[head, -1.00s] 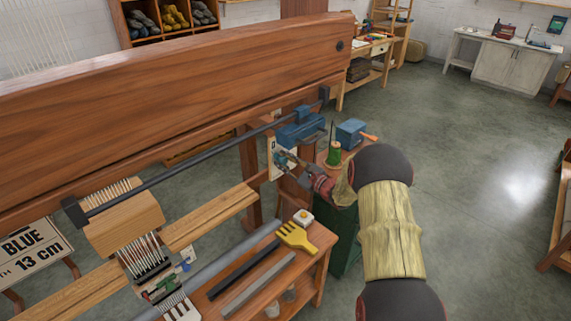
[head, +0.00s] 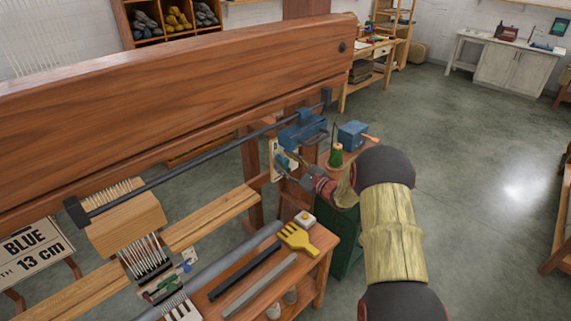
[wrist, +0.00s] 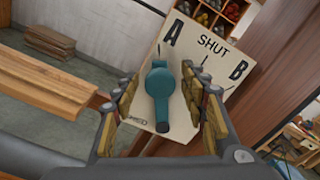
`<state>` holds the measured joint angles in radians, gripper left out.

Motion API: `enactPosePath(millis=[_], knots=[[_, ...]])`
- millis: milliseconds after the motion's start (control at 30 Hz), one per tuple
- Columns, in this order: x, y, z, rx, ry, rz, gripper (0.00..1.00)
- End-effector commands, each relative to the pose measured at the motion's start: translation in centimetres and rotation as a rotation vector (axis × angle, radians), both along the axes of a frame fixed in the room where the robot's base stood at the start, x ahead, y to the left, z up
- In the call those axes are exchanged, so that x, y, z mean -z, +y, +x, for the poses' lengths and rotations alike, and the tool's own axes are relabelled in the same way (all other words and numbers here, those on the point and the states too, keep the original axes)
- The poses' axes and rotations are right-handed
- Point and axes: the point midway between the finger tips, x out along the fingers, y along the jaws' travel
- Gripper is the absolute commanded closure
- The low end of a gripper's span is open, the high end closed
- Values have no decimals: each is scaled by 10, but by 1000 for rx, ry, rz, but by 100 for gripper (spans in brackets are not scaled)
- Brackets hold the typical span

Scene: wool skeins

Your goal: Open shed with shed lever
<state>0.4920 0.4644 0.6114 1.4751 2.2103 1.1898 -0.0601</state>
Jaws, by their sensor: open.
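The shed lever (wrist: 160,88) is a teal handle on a pale plate (wrist: 192,70) marked A, SHUT and B. In the wrist view the lever's round hub is near the middle, and its handle points down in the picture, between my fingers. My gripper (wrist: 160,112) is open, with one padded finger on each side of the lever. Gaps show on both sides, and I cannot tell whether either finger touches it. In the head view my gripper (head: 296,174) is at the plate (head: 277,160) on the loom's right post, and it partly hides the lever.
The loom's thick wooden beam (head: 180,100) runs above, with a dark rod (head: 190,160) below it. A blue clamp-like part (head: 303,130) sits just above the lever plate. A side bench (head: 318,262) holds a yellow comb (head: 298,238) and bars. Open floor lies to the right.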

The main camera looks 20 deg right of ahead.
Motion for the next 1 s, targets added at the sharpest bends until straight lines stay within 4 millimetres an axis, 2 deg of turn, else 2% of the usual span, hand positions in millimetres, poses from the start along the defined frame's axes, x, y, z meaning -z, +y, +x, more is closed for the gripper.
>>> enactPosePath(millis=[167, 500, 700, 1000], knots=[[0, -5, -11, 1, 0, 0, 56], [0, -28, -73, 4, 0, 0, 56], [0, -38, -101, 3, 1, 0, 56], [1, -41, -113, -1, 0, 0, 56]])
